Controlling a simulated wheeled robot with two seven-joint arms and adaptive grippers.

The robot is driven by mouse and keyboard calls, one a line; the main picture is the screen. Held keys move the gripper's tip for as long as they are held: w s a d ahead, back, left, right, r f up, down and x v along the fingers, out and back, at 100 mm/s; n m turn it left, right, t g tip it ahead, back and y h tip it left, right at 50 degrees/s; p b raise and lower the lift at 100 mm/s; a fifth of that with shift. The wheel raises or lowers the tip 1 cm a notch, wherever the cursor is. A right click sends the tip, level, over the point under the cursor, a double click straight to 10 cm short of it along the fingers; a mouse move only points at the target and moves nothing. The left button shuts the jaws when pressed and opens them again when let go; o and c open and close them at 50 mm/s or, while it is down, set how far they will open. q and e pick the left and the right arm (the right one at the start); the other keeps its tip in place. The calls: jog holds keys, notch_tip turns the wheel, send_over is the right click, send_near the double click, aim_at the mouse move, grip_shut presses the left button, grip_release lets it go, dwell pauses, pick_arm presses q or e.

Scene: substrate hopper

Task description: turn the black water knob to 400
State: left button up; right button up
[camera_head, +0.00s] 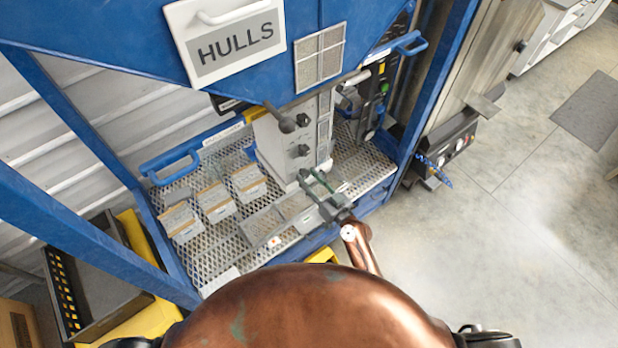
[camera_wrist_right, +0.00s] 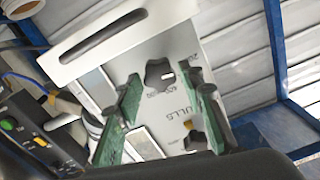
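A pale control box (camera_head: 275,140) stands on the mesh deck with two dark knobs on its front, an upper knob (camera_head: 303,120) and a lower knob (camera_head: 299,151). My right gripper (camera_head: 314,179) is open and empty, below and in front of the lower knob, apart from it. In the right wrist view a black lobed knob (camera_wrist_right: 160,75) shows between the green fingers, beside small print that seems to include 400. Another dark knob (camera_wrist_right: 194,140) sits lower, near the word HULLS. I cannot tell which is the water knob, nor read its setting. My left gripper is not seen.
Several small labelled boxes (camera_head: 214,202) stand on the mesh deck (camera_head: 212,252) at left. A dark ball-ended lever (camera_head: 286,123) juts out beside the upper knob. The blue hopper with a HULLS sign (camera_head: 236,50) hangs above. Open floor (camera_head: 500,220) lies right.

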jog(key=c, duration=0.8)
jog(key=shift+m, duration=0.3)
jog(key=m, duration=0.3)
jog(key=shift+m, duration=0.4)
jog(key=m, duration=0.3)
jog(key=shift+d+m, duration=0.1)
jog(key=shift+m, duration=0.2)
jog(key=m+p, duration=0.1)
jog(key=m, duration=0.3)
jog(key=shift+f, duration=0.1)
jog(key=shift+m, duration=1.8)
jog(key=shift+f, duration=0.1)
